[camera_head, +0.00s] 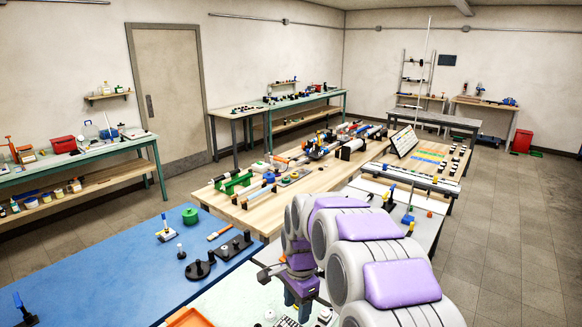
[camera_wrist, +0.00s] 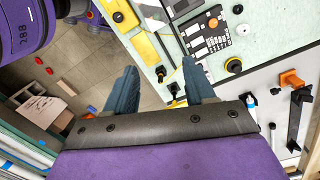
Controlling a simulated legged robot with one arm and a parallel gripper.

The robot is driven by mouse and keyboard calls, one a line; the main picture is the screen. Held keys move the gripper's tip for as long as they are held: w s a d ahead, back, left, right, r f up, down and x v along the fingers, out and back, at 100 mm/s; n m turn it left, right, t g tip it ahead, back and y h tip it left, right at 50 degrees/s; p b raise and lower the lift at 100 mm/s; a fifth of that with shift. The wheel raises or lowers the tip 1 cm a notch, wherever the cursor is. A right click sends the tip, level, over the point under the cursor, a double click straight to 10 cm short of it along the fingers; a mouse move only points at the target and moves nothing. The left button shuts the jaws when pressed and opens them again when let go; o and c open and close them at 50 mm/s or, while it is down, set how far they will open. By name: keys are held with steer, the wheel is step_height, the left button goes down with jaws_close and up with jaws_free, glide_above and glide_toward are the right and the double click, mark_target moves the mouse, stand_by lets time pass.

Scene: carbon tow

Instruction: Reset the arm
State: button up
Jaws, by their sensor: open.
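My arm, white with purple pads, rises at the bottom centre right of the head view and bends down to my gripper (camera_head: 300,296). In the wrist view my gripper (camera_wrist: 160,82) shows two blue-grey fingers spread wide apart with nothing between them. The fingers point towards the edge of a pale green bench top (camera_wrist: 240,55) and the floor beyond it. My arm links hide part of the benches behind them in the head view.
A blue mat (camera_head: 120,262) holds black fixtures (camera_head: 200,268) and a green round part (camera_head: 190,216). A wooden bench (camera_head: 290,200) carries several tools. An orange tray (camera_head: 188,318) lies near the bottom edge. Tiled floor (camera_head: 500,230) is open at the right.

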steer(key=s+d+r+n+b, duration=0.1)
steer(key=s+d+r+n, duration=0.15)
steer(key=s, duration=0.35)
steer(key=s+d+r+n+b, duration=0.1)
steer(key=s+d+n, duration=0.15)
steer(key=s, duration=0.35)
steer(key=s+d+r+n, duration=0.1)
steer(key=s+d, duration=0.2)
steer(key=s, duration=0.4)
steer(key=s+d+f+n+b, duration=0.1)
steer(key=s+d+n, duration=0.1)
steer(key=s, duration=0.7)
steer(key=s+d+f+n+g+b, duration=0.1)
steer(key=s+d+f+n, duration=0.1)
steer(key=s, duration=0.7)
steer(key=shift+d+f+n+h, duration=0.2)
steer(key=shift+d+n+h, duration=0.1)
steer(key=shift+n, duration=0.4)
steer(key=shift+w, duration=0.1)
steer(key=shift+c, duration=0.2)
steer(key=shift+c, duration=0.7)
steer(key=shift+a, duration=0.2)
steer(key=shift+c, duration=0.2)
